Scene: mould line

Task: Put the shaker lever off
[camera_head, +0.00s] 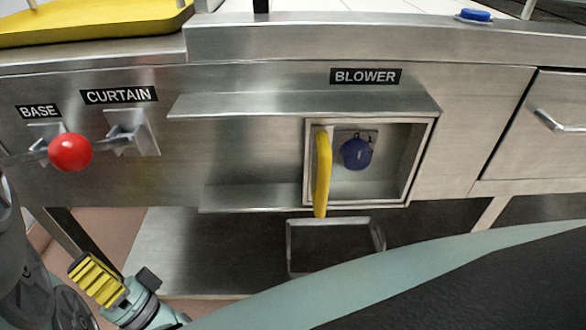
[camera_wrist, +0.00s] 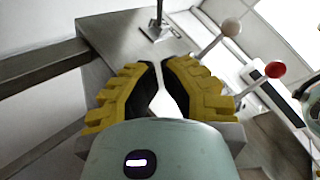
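No label reading SHAKER shows in either view, so I cannot tell which lever is the shaker lever. In the head view a red-ball lever (camera_head: 70,152) sticks out near the BASE and CURTAIN labels. In the wrist view a white-ball lever (camera_wrist: 231,27), a red-ball lever (camera_wrist: 274,70) and a lever mount (camera_wrist: 157,30) with its upper end cut off stand on the steel panel. My gripper (camera_wrist: 158,63), with yellow ribbed fingers and black pads, points at the panel and holds nothing. A narrow gap shows between its fingertips. My gripper also shows low left in the head view (camera_head: 97,280).
A drawer with a bar handle (camera_head: 558,122) is at the right. A yellow tray (camera_head: 90,22) lies on top.

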